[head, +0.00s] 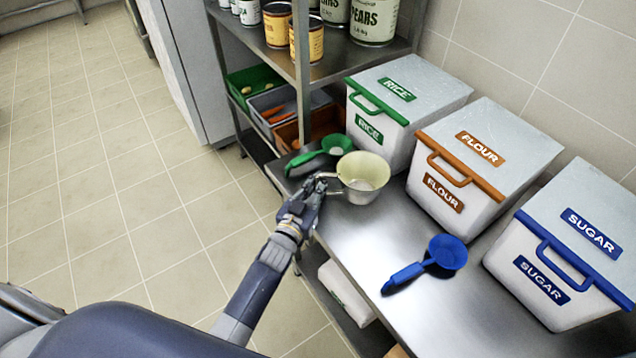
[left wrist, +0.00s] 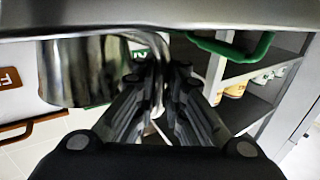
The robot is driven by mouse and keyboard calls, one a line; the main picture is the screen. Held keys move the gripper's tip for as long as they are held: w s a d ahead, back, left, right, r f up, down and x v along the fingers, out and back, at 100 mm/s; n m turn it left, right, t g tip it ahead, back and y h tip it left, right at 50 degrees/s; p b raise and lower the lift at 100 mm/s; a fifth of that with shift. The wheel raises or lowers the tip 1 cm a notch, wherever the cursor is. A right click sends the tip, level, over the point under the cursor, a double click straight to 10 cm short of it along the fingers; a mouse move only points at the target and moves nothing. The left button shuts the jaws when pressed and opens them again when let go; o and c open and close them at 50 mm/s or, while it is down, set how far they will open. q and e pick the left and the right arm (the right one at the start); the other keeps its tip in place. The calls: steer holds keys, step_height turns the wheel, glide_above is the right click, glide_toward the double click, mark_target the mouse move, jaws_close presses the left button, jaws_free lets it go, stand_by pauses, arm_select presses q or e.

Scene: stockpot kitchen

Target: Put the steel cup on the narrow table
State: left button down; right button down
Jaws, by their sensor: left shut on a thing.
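The steel cup (head: 362,178) is at the steel counter, in front of the rice bin. It looks upright, with a pale inside, and its handle points left toward my left gripper. My left gripper (head: 324,183) is shut on the cup's handle. In the left wrist view the shiny cup wall (left wrist: 85,72) is left of the fingers of my left gripper (left wrist: 160,75). I cannot tell whether the cup touches the counter. The long steel counter (head: 360,235) is narrow. My right gripper is not in view.
A green scoop (head: 336,145) lies just behind the cup, and a blue scoop (head: 447,252) lies to the right. Bins for rice (head: 385,135), flour (head: 450,195) and sugar (head: 530,270) line the wall. A shelf with cans (head: 308,40) and trays stands behind. Tiled floor is free at left.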

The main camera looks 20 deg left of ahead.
arm_select(q)
steer(key=shift+f, duration=0.15)
steer(key=c, duration=1.7)
jaws_free()
steer(key=shift+o, duration=0.2)
